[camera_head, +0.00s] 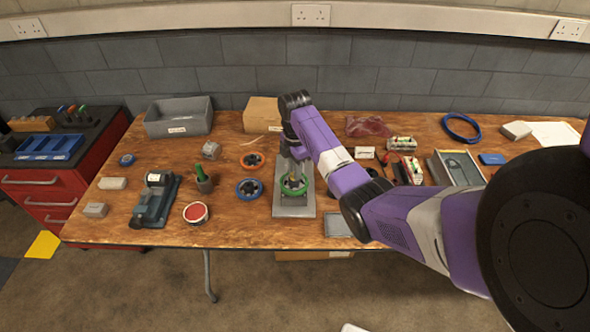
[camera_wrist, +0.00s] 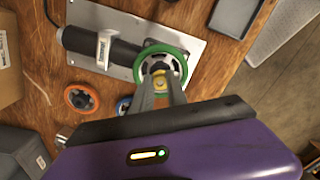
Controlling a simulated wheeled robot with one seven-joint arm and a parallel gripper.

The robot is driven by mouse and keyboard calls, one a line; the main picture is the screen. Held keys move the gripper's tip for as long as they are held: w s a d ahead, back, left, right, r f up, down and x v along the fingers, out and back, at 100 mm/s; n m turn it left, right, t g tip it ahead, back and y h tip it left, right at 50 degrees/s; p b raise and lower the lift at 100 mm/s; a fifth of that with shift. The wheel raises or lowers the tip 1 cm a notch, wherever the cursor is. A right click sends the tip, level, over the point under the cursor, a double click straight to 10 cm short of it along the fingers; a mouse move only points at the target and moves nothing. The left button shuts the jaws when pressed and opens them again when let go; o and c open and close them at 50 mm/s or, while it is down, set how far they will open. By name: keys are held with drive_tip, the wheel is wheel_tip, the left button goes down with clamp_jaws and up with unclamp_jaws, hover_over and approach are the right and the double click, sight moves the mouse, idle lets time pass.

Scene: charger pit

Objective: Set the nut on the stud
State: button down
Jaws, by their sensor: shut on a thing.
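A green-rimmed wheel (camera_head: 294,187) with a dark spoked hub sits on a grey metal plate (camera_head: 293,210) at the middle of the bench. It shows close up in the wrist view (camera_wrist: 180,54), beside a dark cylinder (camera_wrist: 90,42) on the same plate. My gripper (camera_head: 296,166) is over the wheel. In the wrist view its fingers (camera_wrist: 158,78) are shut on a small brass-coloured nut (camera_wrist: 158,84) in front of the wheel's hub. The fingers and nut hide the stud. I cannot tell whether the nut touches it.
An orange wheel (camera_head: 252,161) and a blue wheel (camera_head: 249,188) lie left of the plate. A green bottle-like item (camera_head: 203,181) and a red-topped tin (camera_head: 196,213) stand farther left. A cardboard box (camera_head: 262,114) is behind. A grey tray (camera_head: 338,226) lies right of the plate.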

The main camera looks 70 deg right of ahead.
drive_tip(key=shift+f, duration=0.2)
drive_tip(key=c, duration=1.2)
unclamp_jaws()
drive_tip(key=shift+c, duration=0.2)
drive_tip(key=shift+r+b, duration=0.55)
drive_tip(key=shift+r, duration=3.4)
